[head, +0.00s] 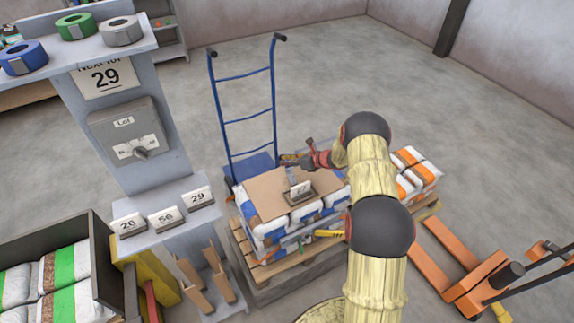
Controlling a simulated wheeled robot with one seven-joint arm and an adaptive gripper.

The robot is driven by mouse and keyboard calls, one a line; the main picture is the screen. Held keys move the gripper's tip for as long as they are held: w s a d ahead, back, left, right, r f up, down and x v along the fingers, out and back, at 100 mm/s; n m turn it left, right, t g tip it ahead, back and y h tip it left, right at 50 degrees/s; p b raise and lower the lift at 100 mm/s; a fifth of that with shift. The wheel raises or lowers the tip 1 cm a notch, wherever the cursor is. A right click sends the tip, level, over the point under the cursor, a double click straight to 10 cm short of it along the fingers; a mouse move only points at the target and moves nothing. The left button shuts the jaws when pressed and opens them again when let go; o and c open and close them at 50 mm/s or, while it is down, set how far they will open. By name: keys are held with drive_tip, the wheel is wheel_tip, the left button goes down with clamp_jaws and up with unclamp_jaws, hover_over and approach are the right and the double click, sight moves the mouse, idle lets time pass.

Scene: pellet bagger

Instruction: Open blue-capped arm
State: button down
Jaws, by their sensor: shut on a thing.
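I cannot make out an arm with a blue cap in the head view. My gripper (292,160), dark with a red wrist, is over the far edge of the bag stack (265,230), in front of the blue hand truck (248,163). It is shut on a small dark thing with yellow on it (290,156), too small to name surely. A brown cardboard sheet (268,191) lies on top of the bags, with a small numbered block (299,188) on it. My arm hides the right part of the stack.
A grey post carries a lot box (128,131) with a lever, and a shelf below holds number blocks (165,217). Tape rolls (76,26) sit above. A dark bin (98,255) holds bags at left. An orange pallet jack (468,285) stands at right. Floor behind is clear.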

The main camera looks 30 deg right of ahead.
drive_tip(key=shift+s+f, duration=0.3)
drive_tip(key=shift+f, duration=0.65)
drive_tip(key=c, duration=1.7)
unclamp_jaws()
drive_tip(key=shift+w+f, duration=0.1)
drive_tip(key=shift+o, duration=0.2)
drive_tip(key=shift+w+d+r, duration=0.1)
drive_tip(key=shift+w+r, duration=0.05)
drive_tip(key=shift+r, duration=0.1)
drive_tip(key=shift+d+r, duration=0.15)
drive_tip(key=v, duration=1.1)
drive_tip(key=shift+s+d+r, duration=0.15)
drive_tip(key=shift+s+d, duration=0.1)
drive_tip(key=shift+s, duration=0.05)
drive_tip(key=shift+c, duration=0.3)
